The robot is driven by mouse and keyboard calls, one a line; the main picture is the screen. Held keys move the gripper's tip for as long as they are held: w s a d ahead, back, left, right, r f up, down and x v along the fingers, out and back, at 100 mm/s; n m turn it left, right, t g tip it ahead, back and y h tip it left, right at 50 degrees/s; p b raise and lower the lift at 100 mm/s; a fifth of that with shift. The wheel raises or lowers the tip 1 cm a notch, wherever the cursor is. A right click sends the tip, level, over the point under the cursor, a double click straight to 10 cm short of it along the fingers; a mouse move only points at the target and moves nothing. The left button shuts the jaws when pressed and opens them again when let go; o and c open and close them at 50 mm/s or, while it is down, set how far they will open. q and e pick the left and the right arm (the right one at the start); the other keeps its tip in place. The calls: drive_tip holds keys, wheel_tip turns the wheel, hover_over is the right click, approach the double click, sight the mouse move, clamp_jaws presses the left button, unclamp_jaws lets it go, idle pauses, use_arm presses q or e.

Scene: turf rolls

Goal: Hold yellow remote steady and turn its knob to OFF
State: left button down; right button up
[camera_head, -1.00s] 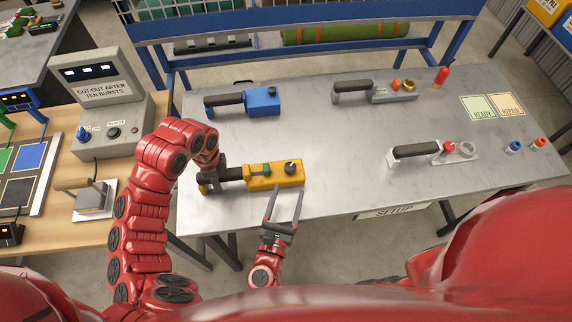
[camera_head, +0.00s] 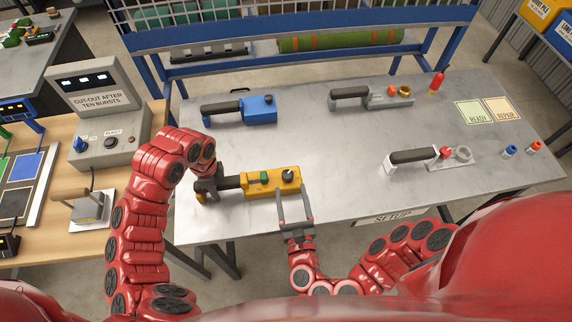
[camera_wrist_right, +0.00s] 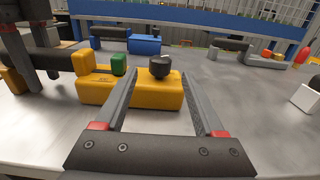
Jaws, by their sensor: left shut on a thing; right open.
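The yellow remote (camera_head: 259,188) lies on the grey metal table, with a black handle at its left, a green button (camera_head: 265,177) and a dark knob (camera_head: 288,175) near its right end. My left gripper (camera_head: 207,187) is shut on the black handle. My right gripper (camera_head: 294,209) is open, its fingers pointing at the remote's right end from the front. In the right wrist view the yellow remote (camera_wrist_right: 103,88) lies ahead, and the knob (camera_wrist_right: 159,67) shows between the open fingers, apart from them. The knob's setting is too small to read.
A blue remote (camera_head: 259,109) lies behind, and grey units (camera_head: 388,98) lie further right on the table (camera_head: 335,190). A white-based unit (camera_head: 430,157) sits at the right. The table right of the yellow remote is clear. A control box (camera_head: 104,120) stands left.

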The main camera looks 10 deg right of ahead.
sight(287, 170)
drive_tip(key=w, duration=0.9)
drive_tip(key=shift+w, duration=0.2)
clamp_jaws()
